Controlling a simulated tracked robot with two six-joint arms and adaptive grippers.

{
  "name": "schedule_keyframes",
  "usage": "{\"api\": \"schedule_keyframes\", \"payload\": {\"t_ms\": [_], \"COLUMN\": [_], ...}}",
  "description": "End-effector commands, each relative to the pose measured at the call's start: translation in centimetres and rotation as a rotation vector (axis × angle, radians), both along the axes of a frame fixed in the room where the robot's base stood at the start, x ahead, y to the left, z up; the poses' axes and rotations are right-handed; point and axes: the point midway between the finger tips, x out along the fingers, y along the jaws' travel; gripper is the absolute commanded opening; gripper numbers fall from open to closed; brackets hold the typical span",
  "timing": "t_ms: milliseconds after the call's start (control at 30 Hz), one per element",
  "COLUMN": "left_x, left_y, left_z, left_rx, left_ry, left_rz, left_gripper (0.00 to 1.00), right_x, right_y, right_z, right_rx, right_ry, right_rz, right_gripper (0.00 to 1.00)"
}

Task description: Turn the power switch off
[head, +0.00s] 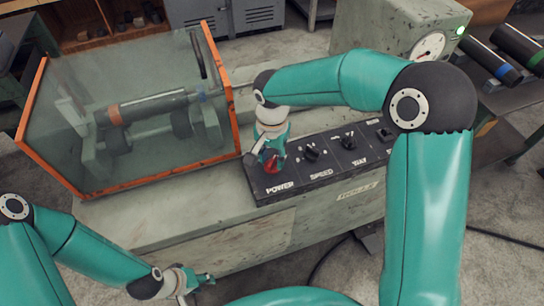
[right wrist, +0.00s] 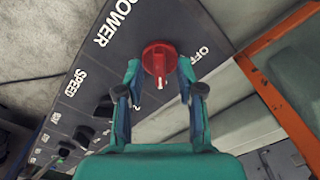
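The red power switch (right wrist: 158,58) is a round knob on the dark control panel, with a white pointer mark facing toward my gripper's palm in the right wrist view. The word OFF stands beside it, to the right. In the head view the red switch (head: 271,163) shows above the POWER label, partly covered by my right gripper (head: 266,157). The right gripper (right wrist: 159,68) is open, one finger on each side of the knob; whether they touch it I cannot tell. My left gripper (head: 203,280) is low at the left, away from the panel; its finger opening is unclear.
The control panel (head: 338,175) has more black knobs right of the switch. A glass guard box with an orange frame (head: 234,118) stands close left of the panel. A grey housing with a dial and green lamp (head: 400,20) stands behind.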

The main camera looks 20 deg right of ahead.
Motion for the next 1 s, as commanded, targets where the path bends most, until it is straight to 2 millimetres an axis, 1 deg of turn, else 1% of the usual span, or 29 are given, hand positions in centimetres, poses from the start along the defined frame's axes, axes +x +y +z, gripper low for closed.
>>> {"api": "schedule_keyframes", "payload": {"t_ms": [100,367,500,600,1000], "left_x": [0.0,0.0,0.0,0.0,0.0], "left_y": [0.0,0.0,0.0,0.0,0.0], "left_z": [0.02,0.02,0.02,0.02,-0.06], "left_rx": [0.0,0.0,0.0,0.0,0.0], "left_ry": [0.0,0.0,0.0,0.0,0.0], "left_rz": [0.0,0.0,0.0,0.0,0.0], "left_gripper": [0.4,0.4,0.4,0.4,0.4], "right_x": [0.01,0.03,0.03,0.04,0.05], "right_y": [0.0,0.02,0.02,0.03,0.04], "right_z": [-0.48,-0.53,-0.52,-0.51,-0.5], "right_rx": [0.001,0.0,0.0,0.0,0.001], "right_ry": [-0.001,-0.001,-0.001,-0.001,-0.002], "right_rz": [0.001,0.002,0.002,0.002,0.027], "right_gripper": [0.38,0.38,0.14,0.0,0.0]}}
